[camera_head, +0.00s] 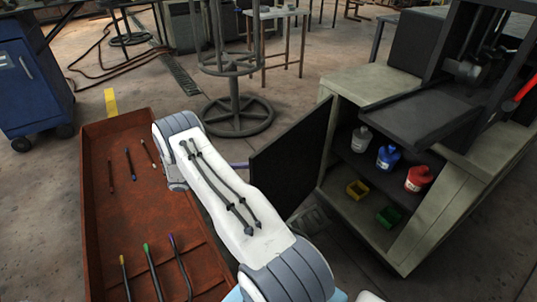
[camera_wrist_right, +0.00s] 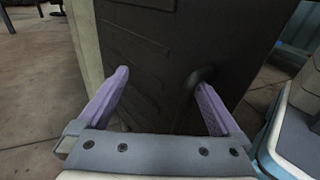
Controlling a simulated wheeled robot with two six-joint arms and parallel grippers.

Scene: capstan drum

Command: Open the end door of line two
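The dark door (camera_head: 290,160) of the beige cabinet (camera_head: 370,85) stands swung open in the head view, its inner shelves exposed. In the right wrist view a dark panel (camera_wrist_right: 150,50) fills the middle, with a dark curved handle (camera_wrist_right: 198,76) on it. My right gripper (camera_wrist_right: 162,80) is open, its purple fingers spread in front of the panel. The handle is close to the right finger's tip; I cannot tell whether they touch. In the head view my white arm hides most of this gripper. My left gripper is not in view.
A rust-red tray (camera_head: 105,215) with several tools lies at the left. The cabinet holds a grey bottle (camera_head: 362,138), a blue bottle (camera_head: 387,157), a red bottle (camera_head: 418,178) and small yellow (camera_head: 357,189) and green (camera_head: 388,216) bins. A round-based stand (camera_head: 238,115) stands behind.

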